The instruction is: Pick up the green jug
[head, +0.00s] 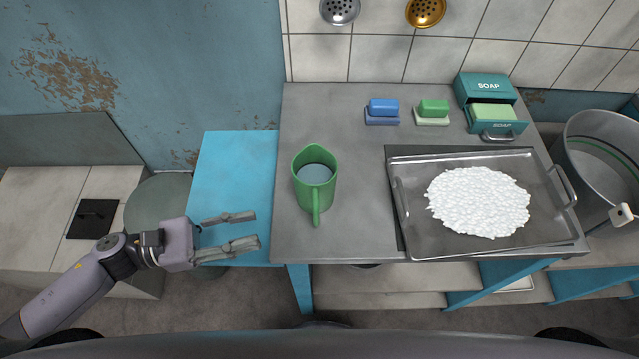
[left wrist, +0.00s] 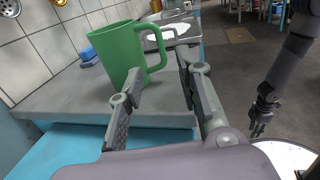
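The green jug (head: 315,177) stands upright on the grey countertop, near its left edge, with grey-blue liquid inside and its handle toward me. My left gripper (head: 250,229) is open and empty to the left of the jug, over the blue lower surface, with a gap between fingertips and jug. In the left wrist view, the jug (left wrist: 122,52) stands ahead of the open fingers (left wrist: 157,82), its handle on the right. In that view a dark arm with a gripper (left wrist: 262,115) hangs at the right, probably my right one; its fingers are too small to judge.
A metal tray (head: 412,228) with a heap of white pieces lies right of the jug. A blue soap bar (head: 383,107), a green soap bar (head: 433,107) and a teal soap box (head: 486,88) stand at the back. A metal pot (head: 597,150) is far right. Counter around the jug is clear.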

